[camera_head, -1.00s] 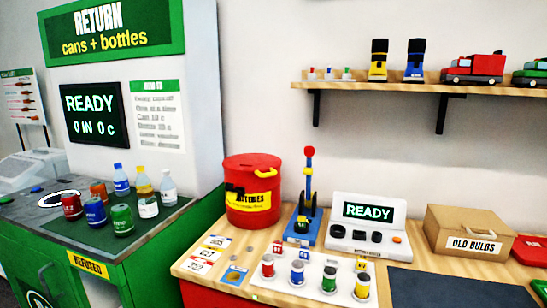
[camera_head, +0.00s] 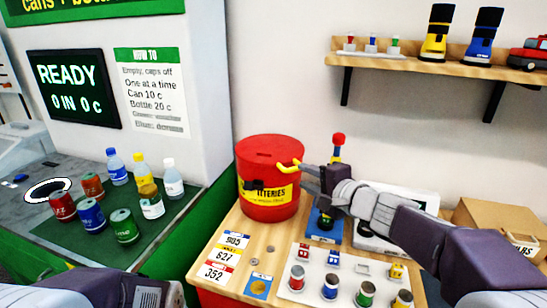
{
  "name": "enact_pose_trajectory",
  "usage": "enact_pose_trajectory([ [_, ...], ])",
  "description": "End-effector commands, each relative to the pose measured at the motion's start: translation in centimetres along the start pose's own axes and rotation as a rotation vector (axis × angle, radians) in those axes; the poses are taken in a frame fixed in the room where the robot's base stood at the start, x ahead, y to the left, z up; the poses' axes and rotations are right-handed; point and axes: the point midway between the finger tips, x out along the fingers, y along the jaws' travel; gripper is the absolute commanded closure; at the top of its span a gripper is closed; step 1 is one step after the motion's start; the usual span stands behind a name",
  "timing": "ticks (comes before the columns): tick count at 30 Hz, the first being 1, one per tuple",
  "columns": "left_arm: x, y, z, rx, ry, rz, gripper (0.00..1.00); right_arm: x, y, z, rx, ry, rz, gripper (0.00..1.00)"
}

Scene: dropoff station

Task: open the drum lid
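The red battery drum (camera_head: 262,212) stands upright on the wooden counter, left of centre in the head view. Its red lid (camera_head: 268,148) sits flat on top, closed. I cannot tell whether a finger touches the handle. My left arm shows at the bottom left edge, and its gripper is out of view.
A blue stand with a red-topped post (camera_head: 338,140) is partly behind my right arm. Several small coloured cells stand on a white tray (camera_head: 318,262) in front. Number cards (camera_head: 222,256) lie left of it. Cans and bottles stand on the return machine's counter (camera_head: 58,232).

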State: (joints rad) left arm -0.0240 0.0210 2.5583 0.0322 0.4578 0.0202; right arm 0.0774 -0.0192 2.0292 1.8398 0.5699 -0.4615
Motion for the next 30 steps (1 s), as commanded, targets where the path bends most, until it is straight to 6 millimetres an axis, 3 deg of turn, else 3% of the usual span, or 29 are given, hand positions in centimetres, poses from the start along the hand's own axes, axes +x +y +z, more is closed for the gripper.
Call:
enact_pose_trajectory([
  [5, -0.1, 0.0, 0.1, 0.001, -0.001, 0.0, 0.49, 0.3, -0.2, -0.1, 0.002, 0.002, -0.005, 0.66],
  [18, -1.2, 0.0, -0.1, 0.001, -0.001, 0.0, 0.49, 8.1, -0.2, 0.0, 0.002, 0.001, -0.002, 0.66],
  [29, -1.2, 0.0, -0.1, 0.001, -0.001, 0.0, 0.49, 9.0, -0.1, -0.1, 0.001, 0.004, -0.002, 0.66],
  [30, -1.2, 0.0, -0.1, 0.001, -0.001, 0.0, 0.49, 9.0, -0.1, -0.1, 0.002, 0.004, -0.002, 0.77],
])
